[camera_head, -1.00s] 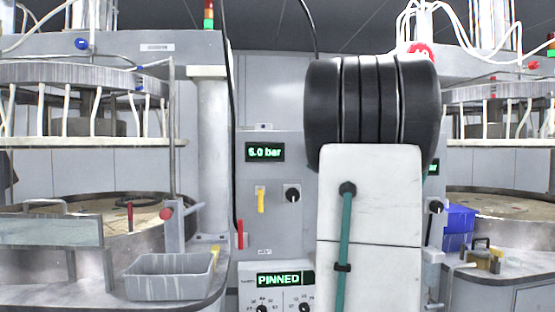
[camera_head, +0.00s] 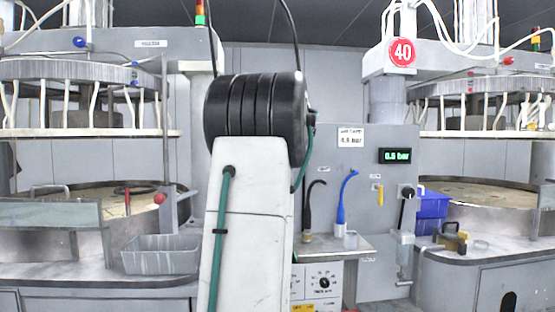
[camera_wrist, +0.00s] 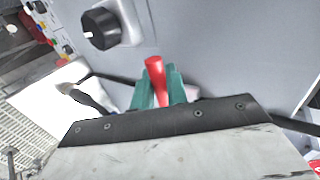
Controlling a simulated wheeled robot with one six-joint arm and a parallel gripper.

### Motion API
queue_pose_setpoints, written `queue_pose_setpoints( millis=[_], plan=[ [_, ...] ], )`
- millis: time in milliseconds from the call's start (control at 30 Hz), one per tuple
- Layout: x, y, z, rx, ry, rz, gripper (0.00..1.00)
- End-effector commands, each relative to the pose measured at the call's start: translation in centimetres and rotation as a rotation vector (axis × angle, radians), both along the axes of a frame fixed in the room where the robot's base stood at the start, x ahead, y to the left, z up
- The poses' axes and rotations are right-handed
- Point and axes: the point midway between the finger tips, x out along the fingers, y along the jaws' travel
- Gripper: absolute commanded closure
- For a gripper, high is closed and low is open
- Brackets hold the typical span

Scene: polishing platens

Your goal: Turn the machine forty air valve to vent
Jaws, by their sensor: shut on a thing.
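In the wrist view the green fingers of my gripper (camera_wrist: 158,88) are closed around a red handle (camera_wrist: 154,68); its upper end stands out between them. A black knob (camera_wrist: 100,29) sits on the grey panel up and left of it. In the head view my arm hides my gripper and the red handle. The round red 40 sign (camera_head: 402,52) hangs at upper right. Below it stands a grey panel (camera_head: 385,265) with a display (camera_head: 395,156) that reads 0.5 bar. I cannot tell from these frames which machine's panel the held handle is on.
A blue hose (camera_head: 342,212) and a small shelf (camera_head: 335,248) are just right of my arm. A yellow handle (camera_head: 380,195) and a black knob (camera_head: 407,191) are on the panel. Blue bins (camera_head: 432,208) stand to its right. A grey basin (camera_head: 160,255) is at left.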

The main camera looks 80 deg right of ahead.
Motion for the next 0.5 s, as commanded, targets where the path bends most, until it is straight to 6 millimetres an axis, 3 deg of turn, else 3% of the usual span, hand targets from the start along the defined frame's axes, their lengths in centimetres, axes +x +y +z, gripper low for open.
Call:
queue_pose_setpoints(
  millis=[433, 467, 500],
  plan=[
    [-0.43, -0.2, 0.03, -0.006, 0.01, -0.007, 1.0],
    [-0.43, -0.2, 0.03, -0.006, 0.01, -0.007, 0.83],
    [-0.42, -0.2, 0.02, -0.006, 0.01, -0.006, 0.71]
  ],
)
